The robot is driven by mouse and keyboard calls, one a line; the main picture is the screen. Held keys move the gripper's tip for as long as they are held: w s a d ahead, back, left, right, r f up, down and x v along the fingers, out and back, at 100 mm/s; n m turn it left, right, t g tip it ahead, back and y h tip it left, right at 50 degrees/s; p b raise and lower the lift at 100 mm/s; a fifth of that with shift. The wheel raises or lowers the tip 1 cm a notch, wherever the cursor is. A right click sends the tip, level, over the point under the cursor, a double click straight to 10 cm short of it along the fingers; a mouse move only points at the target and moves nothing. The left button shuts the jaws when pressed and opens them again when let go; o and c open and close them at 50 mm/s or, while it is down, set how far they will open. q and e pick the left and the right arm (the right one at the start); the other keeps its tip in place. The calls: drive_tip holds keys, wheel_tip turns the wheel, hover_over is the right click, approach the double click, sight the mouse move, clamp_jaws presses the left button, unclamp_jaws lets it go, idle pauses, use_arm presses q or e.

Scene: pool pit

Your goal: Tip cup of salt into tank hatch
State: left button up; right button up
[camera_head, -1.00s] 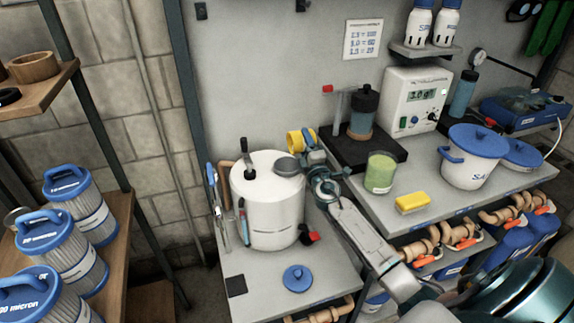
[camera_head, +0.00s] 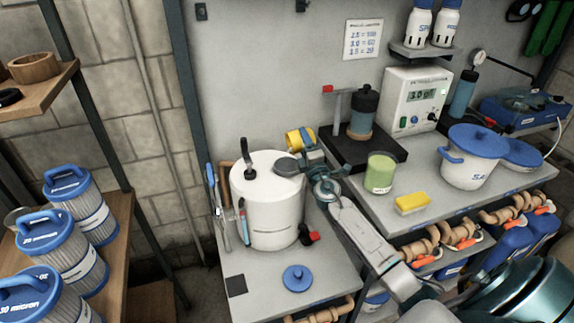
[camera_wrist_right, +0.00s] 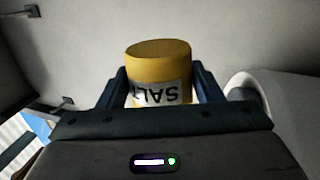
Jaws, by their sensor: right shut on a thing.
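The yellow salt cup (camera_head: 299,138) is held behind and above the right side of the white tank's top in the head view. It looks tilted there. In the right wrist view the cup (camera_wrist_right: 158,68) stands between the fingers, its SALT label upside down. My right gripper (camera_head: 314,158) is shut on it. The white tank (camera_head: 268,212) stands on the bench with a black handle on its lid. A round grey hatch (camera_head: 287,166) shows at the lid's right edge, close to the gripper. Whether salt is pouring cannot be seen. My left gripper is out of view.
A blue lid (camera_head: 297,278) lies on the bench in front of the tank. Filter cartridges (camera_head: 66,245) fill the left shelf.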

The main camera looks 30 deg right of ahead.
drive_tip(key=shift+w+a+f+n+t+y+b, duration=0.15)
drive_tip(key=shift+f+n+y+b, duration=0.1)
drive_tip(key=shift+n, duration=0.35)
drive_tip(key=shift+s+a+f+n+t+y+b, duration=0.15)
drive_tip(key=shift+f+n+y+b, duration=0.1)
drive_tip(key=shift+n, duration=0.35)
idle(1.9)
drive_tip(key=shift+w+a+r+n, duration=0.1)
drive_tip(key=shift+a+r+n, duration=0.1)
drive_tip(key=shift+n, duration=0.3)
idle(0.4)
drive_tip(key=shift+f, duration=0.1)
drive_tip(key=shift+d+r+m+p, duration=0.35)
drive_tip(key=shift+r+m+p, duration=0.35)
drive_tip(key=shift+m, duration=0.4)
drive_tip(key=m, duration=0.1)
drive_tip(key=f+m+h+b, duration=0.1)
drive_tip(key=shift+d+m, duration=0.35)
drive_tip(key=shift+m, duration=0.05)
drive_tip(key=shift+s+d+f+m+h, duration=0.1)
drive_tip(key=shift+m+h, duration=0.05)
drive_tip(key=shift+m, duration=0.25)
drive_tip(key=shift+s+d+m+h, duration=0.1)
drive_tip(key=shift+m+h, duration=0.05)
drive_tip(key=shift+m, duration=0.25)
